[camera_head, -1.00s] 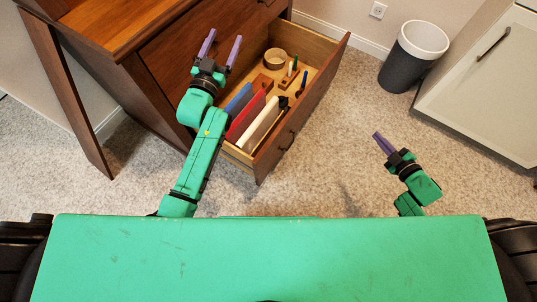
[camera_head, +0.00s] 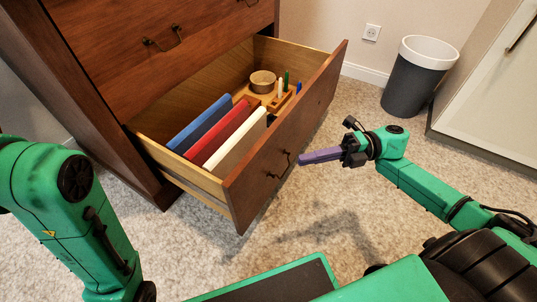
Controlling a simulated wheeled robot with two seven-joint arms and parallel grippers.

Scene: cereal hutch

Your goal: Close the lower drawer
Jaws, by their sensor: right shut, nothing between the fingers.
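The lower drawer (camera_head: 262,178) of the brown wooden hutch is pulled out. Its front panel faces right and toward me, with a dark handle (camera_head: 279,167). Blue, red and white folders (camera_head: 225,128) stand inside it, with a round tape-like ring (camera_head: 263,81) and a small wooden holder behind them. My right gripper (camera_head: 303,158) is shut and empty, its purple fingers pointing left at the drawer front close beside the handle. I cannot tell whether they touch it. My left arm shows at the left edge, but its gripper is out of view.
An upper drawer with a handle (camera_head: 163,40) is shut above. A grey bin with a white rim (camera_head: 418,76) stands by the wall at the back right, and a white cabinet (camera_head: 492,88) is at the right. Carpet (camera_head: 350,212) is clear before the drawer.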

